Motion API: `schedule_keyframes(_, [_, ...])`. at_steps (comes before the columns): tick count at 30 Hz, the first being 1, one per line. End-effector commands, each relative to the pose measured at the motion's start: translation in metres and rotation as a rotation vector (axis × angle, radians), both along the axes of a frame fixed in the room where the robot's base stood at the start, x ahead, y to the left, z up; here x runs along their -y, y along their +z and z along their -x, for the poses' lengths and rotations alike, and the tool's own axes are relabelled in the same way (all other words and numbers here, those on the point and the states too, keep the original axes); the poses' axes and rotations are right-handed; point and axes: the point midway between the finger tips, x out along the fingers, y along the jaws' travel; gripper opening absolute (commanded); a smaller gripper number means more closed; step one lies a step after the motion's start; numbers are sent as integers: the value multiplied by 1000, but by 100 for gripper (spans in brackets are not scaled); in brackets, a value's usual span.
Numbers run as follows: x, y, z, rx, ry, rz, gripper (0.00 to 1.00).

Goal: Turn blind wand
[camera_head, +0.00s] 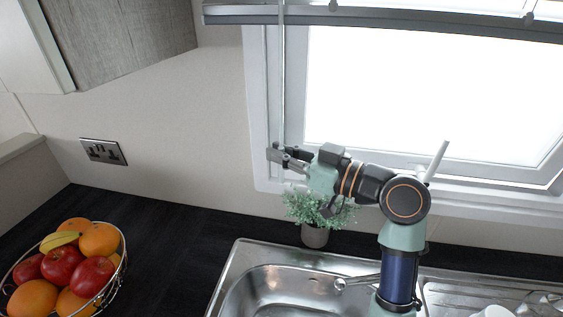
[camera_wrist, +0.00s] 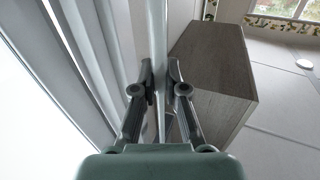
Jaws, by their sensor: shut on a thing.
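The blind wand (camera_head: 282,75) is a thin pale rod. It hangs down from the blind at the left side of the window in the head view. My gripper (camera_head: 278,154) is at the lower part of the wand, in front of the left window frame. In the wrist view the wand (camera_wrist: 158,60) runs up between the two dark fingers of my gripper (camera_wrist: 160,85), which are shut on it. The raised blind (camera_head: 380,18) is a grey bundle across the top of the window.
A potted plant (camera_head: 315,236) stands below my gripper, behind the steel sink (camera_head: 235,275). A wire fruit bowl (camera_head: 122,262) is on the dark worktop at left. A wall cupboard (camera_head: 120,40) hangs left of the window; it also shows in the wrist view (camera_wrist: 215,75).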

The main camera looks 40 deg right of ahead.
Motion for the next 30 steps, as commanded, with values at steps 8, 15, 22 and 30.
schedule_keyframes(8, [1,-3,-1,-2,252,-1,0])
schedule_keyframes(15, [0,-1,-1,-3,429,-2,0])
schedule_keyframes(22, [0,-1,-1,-4,537,-1,0])
schedule_keyframes(30, [-1,-2,-1,-4,588,-1,0])
